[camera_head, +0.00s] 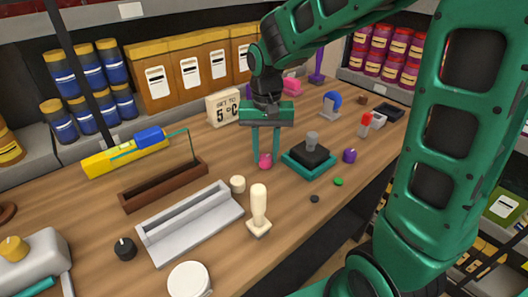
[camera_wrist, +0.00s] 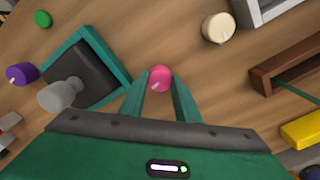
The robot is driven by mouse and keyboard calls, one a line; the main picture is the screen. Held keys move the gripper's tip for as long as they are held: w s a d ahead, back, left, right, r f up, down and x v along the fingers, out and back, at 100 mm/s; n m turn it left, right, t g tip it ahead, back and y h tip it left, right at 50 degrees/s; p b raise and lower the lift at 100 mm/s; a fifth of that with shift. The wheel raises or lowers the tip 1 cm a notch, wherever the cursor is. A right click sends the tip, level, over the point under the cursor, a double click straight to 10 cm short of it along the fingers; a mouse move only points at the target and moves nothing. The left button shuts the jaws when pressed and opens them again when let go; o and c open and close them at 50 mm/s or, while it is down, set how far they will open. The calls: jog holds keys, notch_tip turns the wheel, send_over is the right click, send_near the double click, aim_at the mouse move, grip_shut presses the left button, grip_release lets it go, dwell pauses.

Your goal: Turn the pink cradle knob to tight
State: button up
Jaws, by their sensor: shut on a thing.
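The pink cradle knob (camera_head: 265,160) stands on the wooden bench, left of a teal-framed black block. My gripper (camera_head: 265,155) reaches down from above, with its two green fingers shut on the pink knob. In the wrist view the pink knob (camera_wrist: 160,78) sits between the fingertips (camera_wrist: 160,90), and a pale mark shows on its top. The mark points toward the lower left in that view. Any scale around the knob is too small or hidden to read.
Close by are the teal-framed block (camera_head: 308,158) with a grey knob (camera_head: 312,139), a purple knob (camera_head: 349,156), a cream knob (camera_head: 237,184) and a grey cradle (camera_head: 190,222).

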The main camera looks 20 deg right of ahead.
aim_at(266, 156)
jog(key=shift+w+r+m, duration=0.1)
jog(key=shift+w+m, duration=0.1)
jog(key=shift+m, duration=0.9)
jog(key=o, duration=1)
jog(key=shift+o, duration=0.2)
jog(key=shift+s, duration=0.1)
notch_tip(266, 156, up, 11)
jog(key=shift+f, duration=0.2)
